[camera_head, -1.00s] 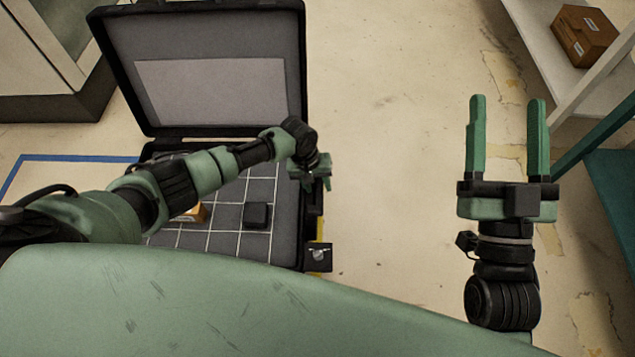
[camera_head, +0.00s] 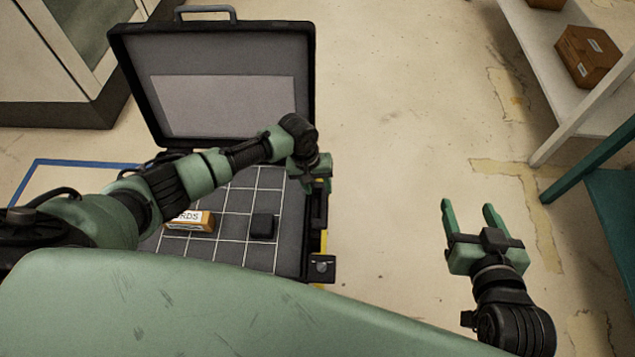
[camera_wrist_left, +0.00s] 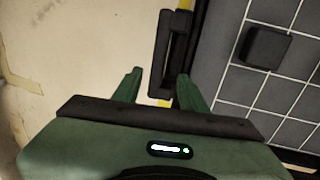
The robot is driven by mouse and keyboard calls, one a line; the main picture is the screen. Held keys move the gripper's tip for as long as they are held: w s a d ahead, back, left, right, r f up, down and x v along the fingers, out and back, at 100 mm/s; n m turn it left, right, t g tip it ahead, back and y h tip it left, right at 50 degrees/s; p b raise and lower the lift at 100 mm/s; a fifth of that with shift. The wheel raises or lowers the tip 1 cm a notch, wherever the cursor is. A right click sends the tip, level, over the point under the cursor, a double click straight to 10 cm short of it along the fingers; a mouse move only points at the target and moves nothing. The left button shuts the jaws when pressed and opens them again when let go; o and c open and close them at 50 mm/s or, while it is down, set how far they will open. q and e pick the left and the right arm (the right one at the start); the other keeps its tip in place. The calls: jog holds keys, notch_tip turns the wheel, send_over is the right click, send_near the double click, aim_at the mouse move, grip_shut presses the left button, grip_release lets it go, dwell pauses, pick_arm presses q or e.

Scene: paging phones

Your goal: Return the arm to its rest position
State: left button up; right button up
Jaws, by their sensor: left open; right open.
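My left arm reaches in from the left across the open black case (camera_head: 312,90). My left gripper (camera_head: 318,185) is above the case's right edge and points down. In the left wrist view its two green fingers (camera_wrist_left: 157,85) are apart with nothing between them, over the case's handle (camera_wrist_left: 172,55). My right gripper (camera_head: 472,220) is at the lower right over bare floor. Its two green fingers are spread and empty.
A box with lettering (camera_head: 190,220) and a small black block (camera_head: 264,227) lie in the gridded case. A shelf (camera_head: 530,60) with brown boxes (camera_head: 588,55) and a teal surface (camera_head: 615,215) stand at right. The middle floor is clear.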

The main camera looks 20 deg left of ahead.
jog(key=shift+s+d+f+g, duration=0.1)
jog(key=shift+s+f+g, duration=0.15)
jog(key=shift+f+g, duration=0.1)
dwell(0.3)
